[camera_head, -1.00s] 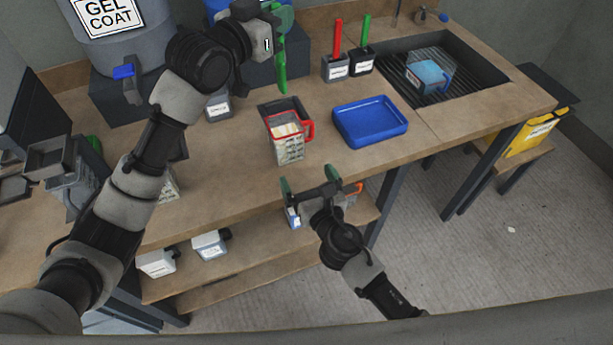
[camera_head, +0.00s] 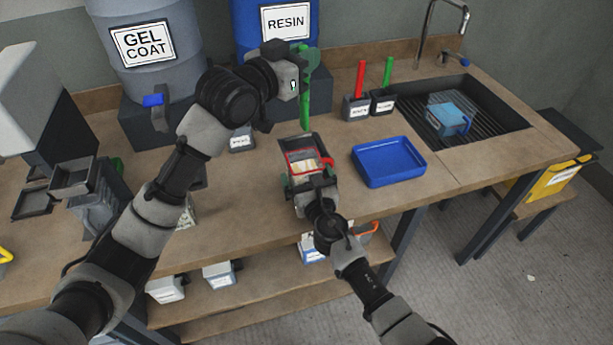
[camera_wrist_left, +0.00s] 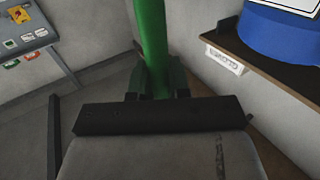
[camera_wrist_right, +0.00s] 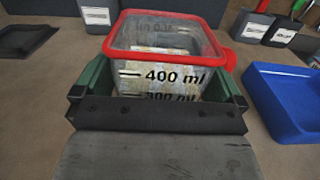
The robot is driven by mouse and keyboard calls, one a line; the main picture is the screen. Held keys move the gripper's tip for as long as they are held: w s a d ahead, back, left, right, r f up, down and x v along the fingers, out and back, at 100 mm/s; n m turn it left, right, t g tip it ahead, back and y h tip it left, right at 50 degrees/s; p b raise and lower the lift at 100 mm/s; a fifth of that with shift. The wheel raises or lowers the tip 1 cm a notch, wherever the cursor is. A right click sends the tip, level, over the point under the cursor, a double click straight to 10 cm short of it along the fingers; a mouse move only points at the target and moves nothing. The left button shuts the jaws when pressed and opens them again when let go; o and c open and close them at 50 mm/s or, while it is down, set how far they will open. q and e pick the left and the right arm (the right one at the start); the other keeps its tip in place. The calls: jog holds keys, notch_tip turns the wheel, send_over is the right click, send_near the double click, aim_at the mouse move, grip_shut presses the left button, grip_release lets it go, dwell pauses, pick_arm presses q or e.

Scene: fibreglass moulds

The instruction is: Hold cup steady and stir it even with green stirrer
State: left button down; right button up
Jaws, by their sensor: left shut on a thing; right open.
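The cup (camera_head: 303,160) is a clear measuring cup with a red rim and a red handle, standing on the bench. It also shows in the right wrist view (camera_wrist_right: 165,60), with volume marks and pale contents. My right gripper (camera_wrist_right: 160,95) is open, with its green-padded fingers on either side of the cup. I cannot tell whether they touch it. My left gripper (camera_head: 300,75) is shut on the green stirrer (camera_head: 304,100), held upright above and behind the cup. The stirrer shows large in the left wrist view (camera_wrist_left: 153,45).
A blue tray (camera_head: 388,162) lies right of the cup. Holders with a red stirrer (camera_head: 361,78) and another green stirrer (camera_head: 387,72) stand behind it. A sink (camera_head: 465,110) holds a blue jug. Gel coat (camera_head: 150,50) and resin (camera_head: 270,30) drums stand at the back.

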jog(key=shift+c, duration=0.5)
jog(key=c, duration=1)
